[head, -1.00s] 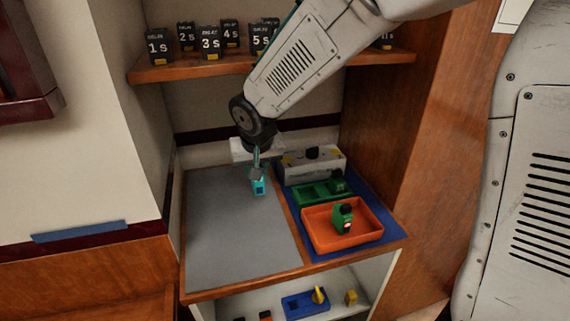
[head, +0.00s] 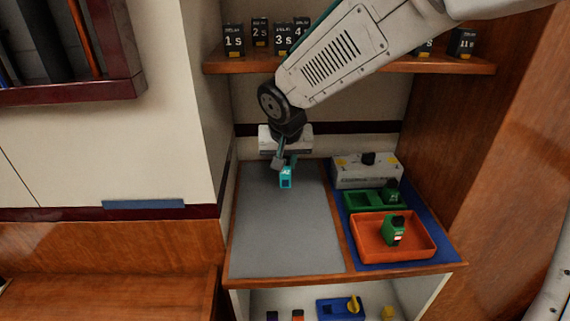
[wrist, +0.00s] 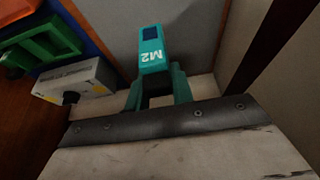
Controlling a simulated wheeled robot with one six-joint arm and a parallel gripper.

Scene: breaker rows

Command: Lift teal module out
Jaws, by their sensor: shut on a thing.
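The teal module (head: 286,180) is held in my gripper (head: 284,165), which is shut on it, over the far part of the grey mat. In the wrist view the module (wrist: 152,50) shows a white M2 label and a dark blue square on its end, between my fingers (wrist: 158,88). Whether its lower end touches the mat is hard to tell.
The grey mat (head: 285,235) is otherwise bare. To its right, on a blue mat (head: 431,218), are a grey box with a black knob (head: 350,174), a green tray (head: 359,201) and an orange tray (head: 365,245) with a green module (head: 393,231). A shelf (head: 340,64) with numbered blocks runs above.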

